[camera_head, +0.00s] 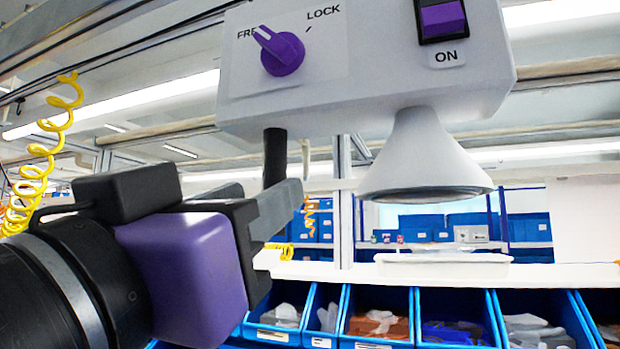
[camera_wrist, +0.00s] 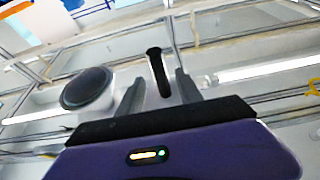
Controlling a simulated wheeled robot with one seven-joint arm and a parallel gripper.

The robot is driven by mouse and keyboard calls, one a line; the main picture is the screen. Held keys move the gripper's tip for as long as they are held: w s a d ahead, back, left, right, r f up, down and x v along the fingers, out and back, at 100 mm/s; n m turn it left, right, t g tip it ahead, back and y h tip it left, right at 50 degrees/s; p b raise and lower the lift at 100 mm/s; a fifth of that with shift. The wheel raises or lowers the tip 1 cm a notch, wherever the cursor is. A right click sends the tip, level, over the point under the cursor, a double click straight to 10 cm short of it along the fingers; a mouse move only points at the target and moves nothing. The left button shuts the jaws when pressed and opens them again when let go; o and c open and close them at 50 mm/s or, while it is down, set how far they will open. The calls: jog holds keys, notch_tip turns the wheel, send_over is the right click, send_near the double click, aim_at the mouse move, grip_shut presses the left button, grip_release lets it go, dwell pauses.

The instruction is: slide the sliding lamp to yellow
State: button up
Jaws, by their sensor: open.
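The sliding lamp (camera_head: 365,95) is a light grey box overhead with a white cone shade (camera_head: 425,150). The dark round lamp face also shows at left in the wrist view (camera_wrist: 87,89). A black handle (camera_head: 275,153) hangs down from the box. A purple knob (camera_head: 282,56) on its front points up-left towards FREE; LOCK is to its right. A purple switch (camera_head: 442,18) sits above the ON label. My gripper (camera_head: 270,188) is open below the box. In the wrist view the black handle (camera_wrist: 158,70) stands between the fingers, with visible gaps on both sides.
Blue bins (camera_head: 385,318) with parts line the lower background. A white shelf edge (camera_head: 450,272) runs above them. Rails and light tubes cross the ceiling. A yellow coiled hose (camera_head: 45,150) hangs at left. The space below the cone looks clear.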

jog(key=p+x, duration=0.3)
jog(key=x, duration=0.4)
jog(key=shift+w, duration=0.2)
jog(key=shift+r, duration=0.1)
grip_shut()
dwell(1.1)
